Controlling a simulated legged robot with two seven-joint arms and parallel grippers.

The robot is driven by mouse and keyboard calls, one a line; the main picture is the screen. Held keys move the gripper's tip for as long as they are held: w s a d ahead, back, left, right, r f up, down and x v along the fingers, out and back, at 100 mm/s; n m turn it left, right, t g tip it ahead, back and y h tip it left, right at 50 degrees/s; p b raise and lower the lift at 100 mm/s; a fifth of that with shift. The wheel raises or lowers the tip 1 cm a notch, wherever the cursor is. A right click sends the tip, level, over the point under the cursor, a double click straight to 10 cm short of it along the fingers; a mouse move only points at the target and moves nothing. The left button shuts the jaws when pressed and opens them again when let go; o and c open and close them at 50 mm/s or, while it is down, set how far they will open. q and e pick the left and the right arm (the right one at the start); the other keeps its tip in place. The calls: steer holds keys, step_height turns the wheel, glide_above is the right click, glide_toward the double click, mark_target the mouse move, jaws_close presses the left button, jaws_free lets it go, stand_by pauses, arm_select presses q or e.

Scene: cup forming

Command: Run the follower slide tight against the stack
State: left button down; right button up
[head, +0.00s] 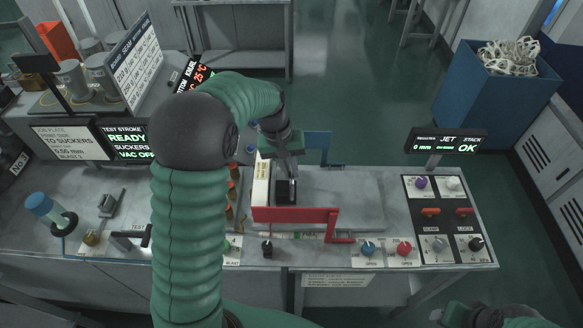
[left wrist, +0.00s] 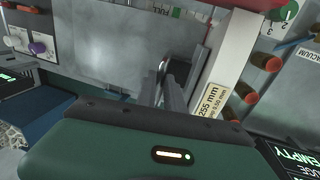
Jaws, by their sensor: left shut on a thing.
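My left gripper (head: 287,160) reaches down over the bench and is shut on a small black block (head: 286,191), which looks like the follower slide's grip. In the left wrist view the fingers (left wrist: 172,88) close at the dark block (left wrist: 162,66), partly hidden behind them. The block sits on the grey bed, just right of a white upright plate (head: 261,184) with a yellow label. I cannot make out a separate stack or tell whether the slide touches one. My right gripper (head: 490,316) is at the bottom right edge, only partly in view.
A red guard bar (head: 295,215) runs along the front of the bed (head: 345,192). A display (head: 446,141) reading "0 mm" and "OK" stands at the right, above a knob panel (head: 440,215). Orange-tipped pegs (left wrist: 262,62) line the plate's far side.

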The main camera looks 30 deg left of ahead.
arm_select(q)
steer(key=shift+a, duration=0.2)
steer(key=c, duration=1.5)
jaws_free()
steer(key=shift+s, duration=0.15)
steer(key=shift+o, duration=0.2)
steer(key=s+a+r+b, duration=0.1)
steer(key=a+r, duration=0.2)
steer(key=r, duration=1.3)
steer(key=shift+s+r+b, duration=0.25)
steer(key=shift+s+b, duration=0.05)
steer(key=shift+b, duration=0.1)
steer(key=shift+f, duration=0.1)
